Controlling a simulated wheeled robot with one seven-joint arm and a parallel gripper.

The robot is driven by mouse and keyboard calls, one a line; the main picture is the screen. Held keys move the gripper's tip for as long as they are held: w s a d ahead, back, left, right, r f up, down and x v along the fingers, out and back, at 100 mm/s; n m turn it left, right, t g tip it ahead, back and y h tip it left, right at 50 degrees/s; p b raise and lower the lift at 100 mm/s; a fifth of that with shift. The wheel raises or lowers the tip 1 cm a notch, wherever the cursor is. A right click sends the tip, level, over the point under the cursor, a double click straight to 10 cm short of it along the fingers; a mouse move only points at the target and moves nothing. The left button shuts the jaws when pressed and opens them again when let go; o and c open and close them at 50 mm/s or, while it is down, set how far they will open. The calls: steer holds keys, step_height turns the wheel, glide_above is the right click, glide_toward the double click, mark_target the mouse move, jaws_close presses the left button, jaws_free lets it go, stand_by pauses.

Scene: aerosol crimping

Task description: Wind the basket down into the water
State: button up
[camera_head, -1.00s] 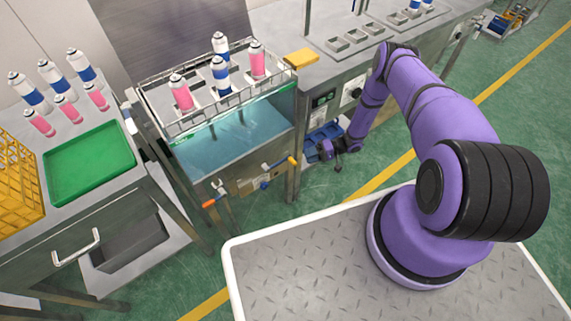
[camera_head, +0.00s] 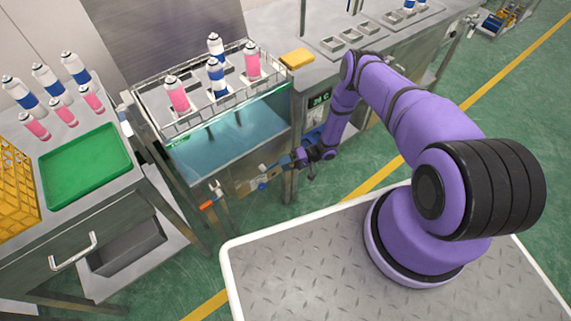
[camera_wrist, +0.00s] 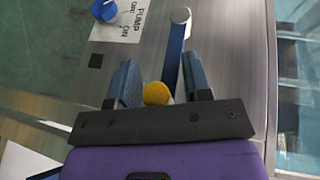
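The wire basket (camera_head: 195,117) sits at the top of the water tank, above the blue water (camera_head: 225,145). It holds several pink and blue-white cans (camera_head: 216,78). On the tank's front, a crank (camera_head: 264,178) is partly covered by my gripper (camera_head: 290,162). In the wrist view my gripper (camera_wrist: 160,85) is open, one blue finger on each side of the crank's round yellow-orange handle (camera_wrist: 157,93). A gap shows between the handle and the right finger; I cannot tell whether the left one touches. The crank's bar (camera_wrist: 175,55) runs up to a silver hub (camera_wrist: 180,15).
A valve with an orange handle (camera_head: 206,204) is on the tank front, left of the crank. A blue knob (camera_wrist: 104,10) sits by a pump label (camera_wrist: 129,18). A green tray (camera_head: 85,165) and more cans stand on the left table. The steel bench is at right.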

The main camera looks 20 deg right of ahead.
steer(key=shift+d, duration=0.1)
jaws_close()
